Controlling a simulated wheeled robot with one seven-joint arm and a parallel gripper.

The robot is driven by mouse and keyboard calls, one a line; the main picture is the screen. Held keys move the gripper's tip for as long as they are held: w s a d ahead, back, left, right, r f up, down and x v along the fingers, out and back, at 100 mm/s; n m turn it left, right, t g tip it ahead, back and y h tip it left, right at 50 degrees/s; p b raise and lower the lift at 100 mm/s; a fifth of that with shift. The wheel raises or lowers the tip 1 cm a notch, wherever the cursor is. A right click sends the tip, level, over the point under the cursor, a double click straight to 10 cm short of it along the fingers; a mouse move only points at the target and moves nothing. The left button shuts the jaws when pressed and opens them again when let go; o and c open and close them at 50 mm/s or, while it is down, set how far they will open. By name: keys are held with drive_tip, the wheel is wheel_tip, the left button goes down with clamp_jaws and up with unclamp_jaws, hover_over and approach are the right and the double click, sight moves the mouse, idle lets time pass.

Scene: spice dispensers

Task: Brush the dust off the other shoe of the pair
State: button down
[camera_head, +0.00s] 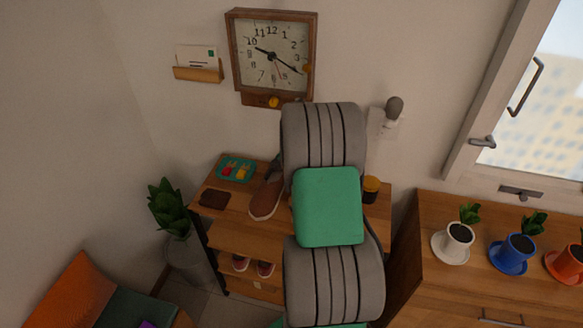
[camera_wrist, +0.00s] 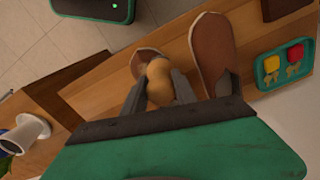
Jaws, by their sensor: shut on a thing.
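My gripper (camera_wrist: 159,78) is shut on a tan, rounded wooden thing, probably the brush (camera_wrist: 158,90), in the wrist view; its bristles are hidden. A brown shoe (camera_wrist: 212,48) lies on the wooden shelf top to the right of my gripper; it also shows in the head view (camera_head: 265,200). The other shoe (camera_wrist: 147,56) lies beside it, mostly hidden behind the brush and fingers, with its pale rim showing. The brush overlaps this shoe in the picture; I cannot tell whether they touch. In the head view my arm hides my gripper and brush.
A teal tray (camera_head: 236,169) with red and yellow items and a dark brown flat thing (camera_head: 214,199) lie left of the shoes. A dark jar (camera_head: 371,189) stands right. More shoes (camera_head: 264,269) sit on a lower shelf. A wall clock (camera_head: 272,55) hangs behind.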

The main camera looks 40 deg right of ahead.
drive_tip(key=r+p, duration=0.1)
drive_tip(key=r, duration=0.1)
drive_tip(key=r+p, duration=0.2)
drive_tip(key=r, duration=0.1)
drive_tip(key=shift+w+a, duration=0.1)
drive_tip(key=shift+w, duration=0.1)
drive_tip(key=shift+s+r, duration=0.1)
drive_tip(key=shift+r, duration=1.25)
